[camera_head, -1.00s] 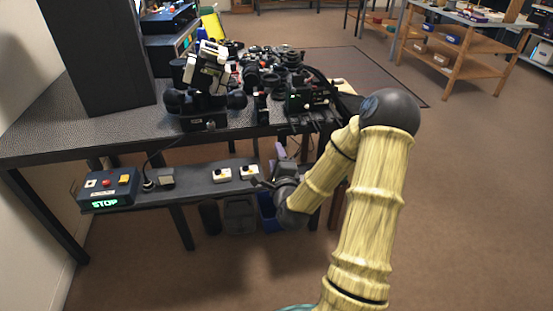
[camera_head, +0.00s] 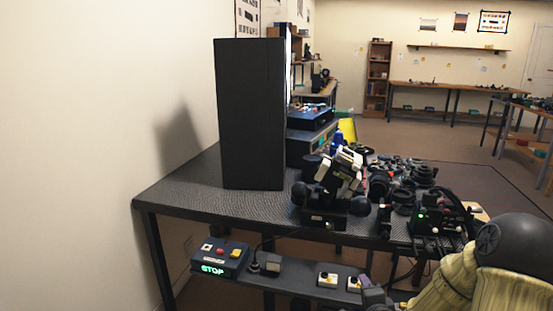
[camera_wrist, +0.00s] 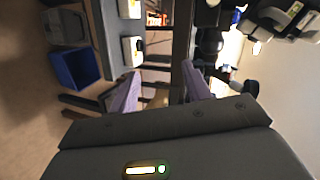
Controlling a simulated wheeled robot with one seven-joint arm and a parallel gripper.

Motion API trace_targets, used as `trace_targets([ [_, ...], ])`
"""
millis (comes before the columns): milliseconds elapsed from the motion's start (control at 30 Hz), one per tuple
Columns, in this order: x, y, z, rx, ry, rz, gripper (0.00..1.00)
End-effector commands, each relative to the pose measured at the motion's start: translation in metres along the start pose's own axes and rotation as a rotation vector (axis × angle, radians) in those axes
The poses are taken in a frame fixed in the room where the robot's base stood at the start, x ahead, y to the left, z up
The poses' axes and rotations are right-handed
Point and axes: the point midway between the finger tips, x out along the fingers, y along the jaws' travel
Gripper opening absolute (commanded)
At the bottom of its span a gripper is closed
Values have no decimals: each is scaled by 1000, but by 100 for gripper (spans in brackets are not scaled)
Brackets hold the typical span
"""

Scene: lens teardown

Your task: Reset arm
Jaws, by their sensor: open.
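My arm shows at the lower right of the head view, in front of the bench. My gripper (camera_wrist: 160,92) is open in the wrist view. Its two purple fingers stand apart, and nothing is clearly held between them. In the head view my gripper (camera_head: 373,295) is only partly in sight at the bottom edge, beside the low shelf.
The black bench (camera_head: 215,205) carries a tall black panel (camera_head: 250,115), a black-and-white device (camera_head: 337,185) and cluttered lens parts (camera_head: 410,175). The low shelf (camera_head: 300,287) holds a STOP box (camera_head: 219,258) and white switches (camera_head: 327,279). A blue bin (camera_wrist: 75,68) sits below.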

Motion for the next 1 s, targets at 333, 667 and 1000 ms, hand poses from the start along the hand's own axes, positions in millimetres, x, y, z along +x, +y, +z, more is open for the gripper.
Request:
trace_targets([
  [333,-42,22,55,-620,-272,339,49],
  [667,-119,30,76,-1068,-575,566,49],
  [1000,-186,31,84,-1293,-840,656,49],
])
